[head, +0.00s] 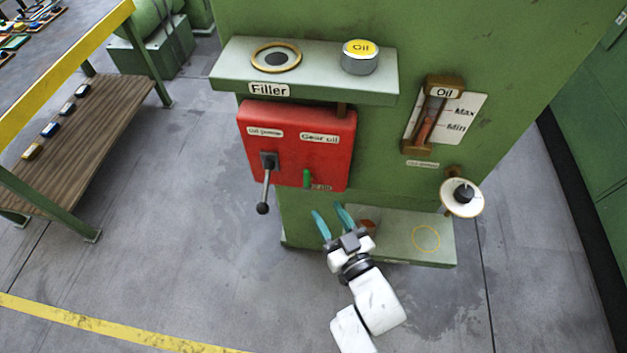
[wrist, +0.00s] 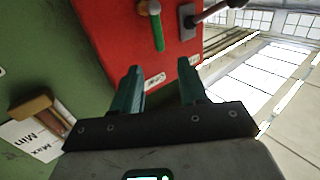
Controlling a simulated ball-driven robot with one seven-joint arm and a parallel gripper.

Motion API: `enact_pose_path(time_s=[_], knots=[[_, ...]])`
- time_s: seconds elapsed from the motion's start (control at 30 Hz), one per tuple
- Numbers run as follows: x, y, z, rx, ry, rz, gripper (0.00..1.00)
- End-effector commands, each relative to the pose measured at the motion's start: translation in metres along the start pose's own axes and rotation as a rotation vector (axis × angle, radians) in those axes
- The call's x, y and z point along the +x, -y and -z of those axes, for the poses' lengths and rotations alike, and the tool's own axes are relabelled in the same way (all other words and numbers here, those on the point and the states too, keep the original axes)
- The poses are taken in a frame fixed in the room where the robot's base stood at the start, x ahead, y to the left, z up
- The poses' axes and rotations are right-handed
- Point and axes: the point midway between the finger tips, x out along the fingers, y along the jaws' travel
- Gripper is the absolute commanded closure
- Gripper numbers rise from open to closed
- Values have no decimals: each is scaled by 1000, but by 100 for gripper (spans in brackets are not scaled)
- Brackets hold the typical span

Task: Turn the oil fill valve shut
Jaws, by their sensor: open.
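The red box (head: 297,145) on the green machine has a small green handle (head: 307,179) at its lower edge, with a small label beside it too small to read. In the wrist view the green handle (wrist: 157,30) hangs from a brownish pivot, just beyond the fingertips. I cannot tell for sure that it is the oil fill valve. My gripper (head: 332,214) is open and empty, below and slightly right of the handle. Its teal fingers (wrist: 160,72) are apart, with a visible gap to the handle.
A black lever (head: 266,180) hangs left of the green handle. A filler shelf (head: 320,82) holds an oil can (head: 360,57). An oil gauge (head: 436,112) and a white disc with a black knob (head: 462,197) are at right. A low ledge (head: 400,225) lies below.

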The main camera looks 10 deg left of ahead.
Motion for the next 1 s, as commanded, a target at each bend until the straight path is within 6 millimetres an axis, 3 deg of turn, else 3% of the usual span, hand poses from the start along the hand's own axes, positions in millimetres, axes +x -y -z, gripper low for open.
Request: enact_pose_path(time_s=[0.5, 0.7, 1.0], knots=[[85, -1, 1, 0, 1, -1, 57], [98, -2, 0, 0, 3, -3, 57], [100, -1, 0, 0, 3, -3, 57]])
